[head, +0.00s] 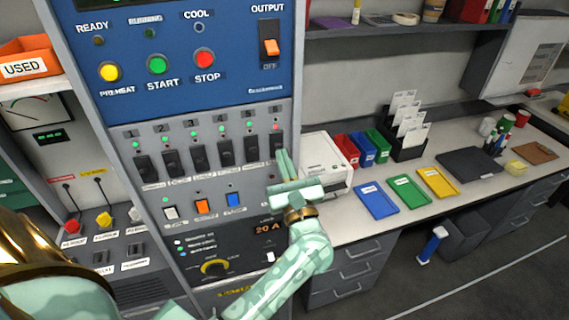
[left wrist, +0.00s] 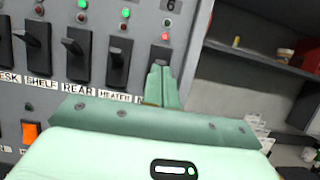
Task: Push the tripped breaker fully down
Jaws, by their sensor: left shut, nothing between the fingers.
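The tripped breaker is the black switch numbered 6 (head: 277,142), at the right end of the breaker row on the grey panel. Its lamp glows red, while the lamps of the other breakers glow green. My left gripper (head: 283,154) is shut and empty, with its fingertips at the breaker's front, over its lower part. In the left wrist view the closed fingers (left wrist: 160,70) hide most of breaker 6 (left wrist: 161,52); only its top shows, below the red lamp (left wrist: 165,37). I cannot tell whether the fingertips touch the lever. My right gripper is not in view.
Neighbouring black breakers (head: 251,148) stand close on the left. Below are white, orange (head: 202,206) and blue switches and a 20 A display (head: 270,229). A white box (head: 325,160) and a desk with coloured trays (head: 409,193) lie to the right.

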